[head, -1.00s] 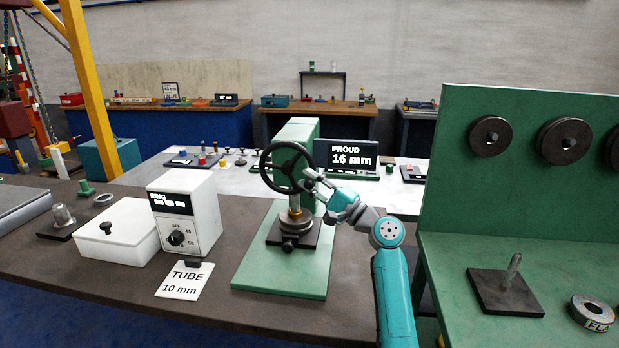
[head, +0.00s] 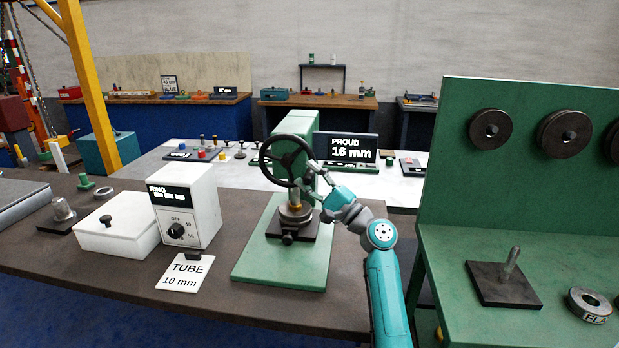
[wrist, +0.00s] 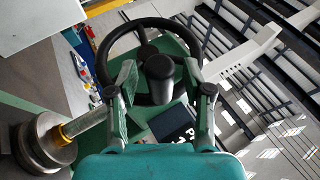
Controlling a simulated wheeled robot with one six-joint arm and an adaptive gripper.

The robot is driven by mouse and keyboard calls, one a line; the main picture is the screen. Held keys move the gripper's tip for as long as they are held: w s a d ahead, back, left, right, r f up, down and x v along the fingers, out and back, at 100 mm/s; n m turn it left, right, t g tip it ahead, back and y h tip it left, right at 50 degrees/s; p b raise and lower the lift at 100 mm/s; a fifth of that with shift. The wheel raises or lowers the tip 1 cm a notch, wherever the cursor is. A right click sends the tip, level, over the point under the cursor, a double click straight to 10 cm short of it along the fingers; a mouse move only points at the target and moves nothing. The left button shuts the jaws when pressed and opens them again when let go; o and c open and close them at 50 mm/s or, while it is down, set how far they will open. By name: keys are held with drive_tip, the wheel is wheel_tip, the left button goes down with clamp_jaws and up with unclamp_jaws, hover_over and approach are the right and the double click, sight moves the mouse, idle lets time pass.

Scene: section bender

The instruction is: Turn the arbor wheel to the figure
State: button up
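The arbor wheel (head: 287,161), black and spoked, stands upright on the green press (head: 296,132). My gripper (head: 314,182) is at the wheel's right side in the head view. In the wrist view the wheel (wrist: 112,38) lies ahead, with a dark round knob (wrist: 160,72) between my gripper's fingers (wrist: 165,85). The fingers are apart, with gaps on both sides of the knob; whether either touches the wheel is unclear. The display (head: 353,150) behind reads PROUD 16 mm. A card (head: 185,273) reads TUBE 10 mm.
A white control box (head: 186,207) with a dial and a white lidded box (head: 116,236) stand left of the press. A green bench (head: 450,258) with a peg plate (head: 505,283) and a back panel with discs is close on the right.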

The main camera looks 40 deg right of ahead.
drive_tip(key=shift+s, duration=0.1)
drive_tip(key=v, duration=1.2)
idle(0.5)
